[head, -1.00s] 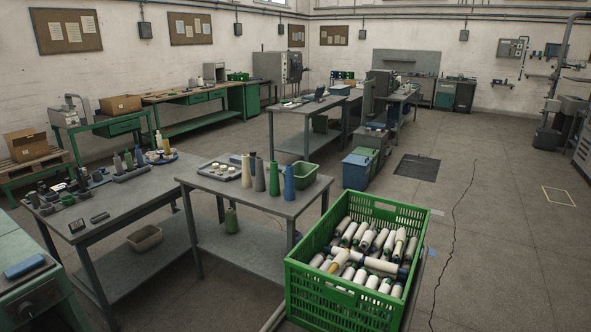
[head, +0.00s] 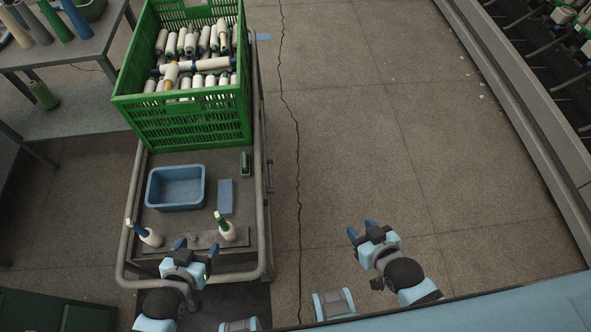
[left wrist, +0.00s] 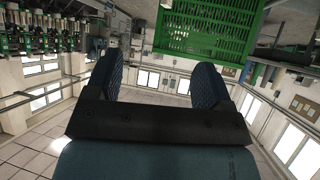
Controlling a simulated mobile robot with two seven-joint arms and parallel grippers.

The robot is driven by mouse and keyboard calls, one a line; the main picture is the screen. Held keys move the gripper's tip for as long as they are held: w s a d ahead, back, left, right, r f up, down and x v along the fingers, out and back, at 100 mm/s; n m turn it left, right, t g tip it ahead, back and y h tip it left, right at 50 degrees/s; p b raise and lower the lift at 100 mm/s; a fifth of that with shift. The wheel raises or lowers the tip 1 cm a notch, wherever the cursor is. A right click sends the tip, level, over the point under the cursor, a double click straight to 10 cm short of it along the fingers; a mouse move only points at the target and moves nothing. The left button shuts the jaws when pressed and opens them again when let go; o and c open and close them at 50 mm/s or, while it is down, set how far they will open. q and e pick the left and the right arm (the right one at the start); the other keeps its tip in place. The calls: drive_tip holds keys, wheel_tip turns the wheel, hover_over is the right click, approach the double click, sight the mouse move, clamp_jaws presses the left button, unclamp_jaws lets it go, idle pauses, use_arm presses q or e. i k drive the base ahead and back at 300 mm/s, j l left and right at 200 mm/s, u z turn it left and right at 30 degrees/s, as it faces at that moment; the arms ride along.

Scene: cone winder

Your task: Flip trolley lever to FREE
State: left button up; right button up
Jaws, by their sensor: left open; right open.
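The trolley (head: 270,215) has a grey deck and a tubular rail and stands at left of centre in the head view. I cannot make out a lever marked FREE. A small dark green and pale piece (head: 246,163) stands near the deck's right edge; I cannot tell what it is. Small dark fittings (head: 203,239) sit at the deck's near edge, partly behind my left gripper. My left gripper (head: 196,249) is open and empty over the trolley's near end. My right gripper (head: 361,229) is open and empty over the floor, right of the trolley.
A green crate (head: 190,130) of white bobbins fills the trolley's far end. The floor right of the trolley is clear up to a machine (head: 520,110).

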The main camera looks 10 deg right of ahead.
sight(270, 161)
drive_tip(key=i+l, duration=0.1)
drive_tip(key=l, duration=0.55)
drive_tip(key=i+l, duration=0.1)
drive_tip(key=l, duration=0.5)
drive_tip(key=i+l+u, duration=0.1)
drive_tip(key=l, duration=1.2)
drive_tip(key=i, duration=0.05)
